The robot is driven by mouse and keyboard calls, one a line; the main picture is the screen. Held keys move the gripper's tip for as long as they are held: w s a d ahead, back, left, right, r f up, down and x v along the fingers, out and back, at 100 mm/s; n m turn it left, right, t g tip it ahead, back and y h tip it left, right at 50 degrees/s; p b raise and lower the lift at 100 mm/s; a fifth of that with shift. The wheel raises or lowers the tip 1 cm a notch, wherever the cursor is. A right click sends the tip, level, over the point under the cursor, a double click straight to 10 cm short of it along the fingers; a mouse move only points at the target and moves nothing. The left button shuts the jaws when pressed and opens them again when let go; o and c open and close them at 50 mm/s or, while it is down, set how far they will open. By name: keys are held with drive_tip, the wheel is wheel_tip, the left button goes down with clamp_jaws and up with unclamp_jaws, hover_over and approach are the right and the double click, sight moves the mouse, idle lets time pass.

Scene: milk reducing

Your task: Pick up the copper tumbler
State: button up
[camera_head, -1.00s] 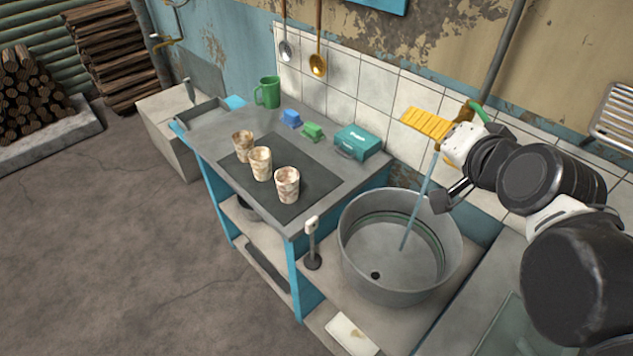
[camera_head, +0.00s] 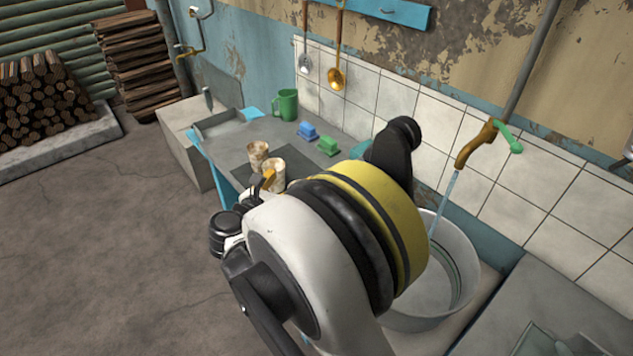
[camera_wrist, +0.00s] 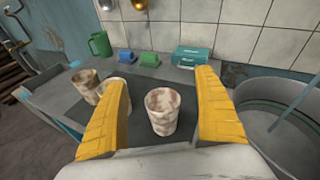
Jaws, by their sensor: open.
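Three cream tumblers with brown patches stand upright on a dark mat; none is plainly copper. In the wrist view, the left tumbler (camera_wrist: 84,87) is farthest, the middle tumbler (camera_wrist: 114,84) is partly behind my left finger, and the right tumbler (camera_wrist: 162,112) is nearest. My gripper (camera_wrist: 163,80) is open, its two yellow fingers on either side of the right tumbler in the picture, with nothing held. In the head view, two tumblers show, the farther (camera_head: 258,154) and the nearer (camera_head: 279,163); my arm hides the third and most of my gripper (camera_head: 267,182).
A green mug (camera_head: 287,104), blue block (camera_head: 307,131), green block (camera_head: 328,146) and teal box (camera_wrist: 191,55) stand at the back of the counter. The round basin (camera_wrist: 278,120) is at right, under the running tap (camera_head: 476,146). Tiled wall is behind.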

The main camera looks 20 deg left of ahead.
drive_tip(key=s+f, duration=0.1)
drive_tip(key=f, duration=0.2)
drive_tip(key=s+a+f+m+g, duration=0.1)
drive_tip(key=s+f, duration=0.1)
drive_tip(key=f, duration=0.1)
drive_tip(key=s+f+m+g, duration=0.1)
drive_tip(key=s+f, duration=0.1)
drive_tip(key=f, duration=0.1)
drive_tip(key=shift+s+a+h, duration=0.1)
drive_tip(key=shift+a+h, duration=0.1)
drive_tip(key=shift+h, duration=0.2)
drive_tip(key=shift+f, duration=0.2)
drive_tip(key=b+x, duration=0.1)
drive_tip(key=x, duration=0.4)
drive_tip(key=shift+d+b, duration=0.1)
drive_tip(key=shift+b, duration=0.3)
drive_tip(key=x, duration=0.2)
drive_tip(key=b+x, duration=0.2)
drive_tip(key=x, duration=0.1)
drive_tip(key=shift+w+d+r, duration=0.15)
drive_tip(key=shift+w+r, duration=0.1)
drive_tip(key=shift+w, duration=0.15)
drive_tip(key=shift+r, duration=0.1)
drive_tip(key=shift+c, duration=0.7)
drive_tip(key=c, duration=1.2)
